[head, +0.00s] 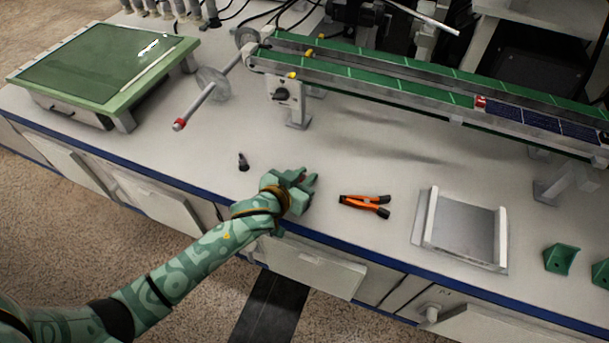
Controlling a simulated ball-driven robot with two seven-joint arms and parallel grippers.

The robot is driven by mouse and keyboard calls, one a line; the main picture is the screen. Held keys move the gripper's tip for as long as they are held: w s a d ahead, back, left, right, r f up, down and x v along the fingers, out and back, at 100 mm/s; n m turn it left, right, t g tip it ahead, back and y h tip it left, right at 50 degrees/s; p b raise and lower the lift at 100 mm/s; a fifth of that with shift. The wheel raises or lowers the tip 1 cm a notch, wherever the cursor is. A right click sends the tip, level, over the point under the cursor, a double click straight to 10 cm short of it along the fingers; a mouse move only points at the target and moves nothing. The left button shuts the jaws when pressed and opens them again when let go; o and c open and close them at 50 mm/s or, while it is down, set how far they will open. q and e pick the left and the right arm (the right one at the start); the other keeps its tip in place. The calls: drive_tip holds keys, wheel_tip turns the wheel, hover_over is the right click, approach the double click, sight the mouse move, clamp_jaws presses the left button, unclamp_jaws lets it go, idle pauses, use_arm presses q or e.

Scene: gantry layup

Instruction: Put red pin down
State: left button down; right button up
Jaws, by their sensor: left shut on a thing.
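My left gripper (308,183) is low over the front part of the bench, with its fingers pointing right. The fingers hide the rest, and I cannot tell whether the pin touches the bench top. My right gripper is not in view.
Orange-handled pliers (364,204) lie just right of my left gripper. A small black object (243,162) stands to its left. A grey tray (428,235) and green brackets (561,259) are at the right. A conveyor (375,84) runs behind. Bare bench (350,150) lies between.

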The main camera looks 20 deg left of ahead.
use_arm(q)
drive_tip(key=c, duration=1.3)
unclamp_jaws()
